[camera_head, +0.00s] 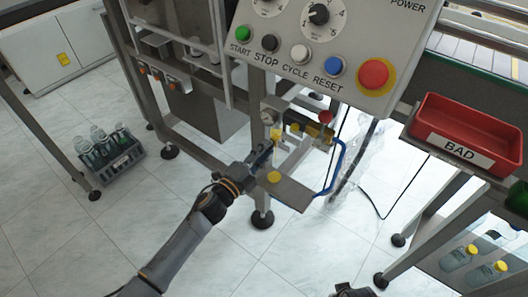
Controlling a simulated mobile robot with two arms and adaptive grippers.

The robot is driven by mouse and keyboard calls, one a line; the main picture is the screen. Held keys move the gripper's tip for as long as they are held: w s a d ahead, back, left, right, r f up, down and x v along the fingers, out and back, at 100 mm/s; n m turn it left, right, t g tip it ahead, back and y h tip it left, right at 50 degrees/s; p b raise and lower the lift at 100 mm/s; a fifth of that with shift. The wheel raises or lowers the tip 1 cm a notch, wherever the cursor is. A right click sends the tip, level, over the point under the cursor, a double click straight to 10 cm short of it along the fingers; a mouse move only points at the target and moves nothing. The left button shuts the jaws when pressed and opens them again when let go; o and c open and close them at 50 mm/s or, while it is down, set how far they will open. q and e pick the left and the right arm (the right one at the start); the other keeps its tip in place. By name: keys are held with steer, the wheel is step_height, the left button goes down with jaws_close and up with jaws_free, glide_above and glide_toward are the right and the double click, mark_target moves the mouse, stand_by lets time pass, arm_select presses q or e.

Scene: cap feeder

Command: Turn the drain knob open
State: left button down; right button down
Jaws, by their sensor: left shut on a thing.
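My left gripper (268,149) reaches in from the lower left to the small valve assembly under the control panel. It is shut on a small yellow knob (276,134), which is partly hidden by the fingers. I cannot read a label on it or tell its exact angle. A red knob (326,116) sits to the right on the same assembly, and a round gauge (268,118) is just above the gripper. Part of a dark shape, probably my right gripper (352,291), shows at the bottom edge; its fingers are not clear.
The control panel (345,25) overhangs the valves. A metal plate (288,190) with a yellow piece (274,177) juts out below, with a blue hose (335,170) beside it. A red BAD bin (468,128) stands right. A crate of bottles (112,163) is on the floor left.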

stand_by(0.3)
arm_select(q)
steer(key=shift+f, duration=0.1)
steer(key=c, duration=1.1)
jaws_free()
steer(key=shift+c, duration=0.2)
steer(key=v, duration=1.2)
steer(key=shift+f, duration=0.1)
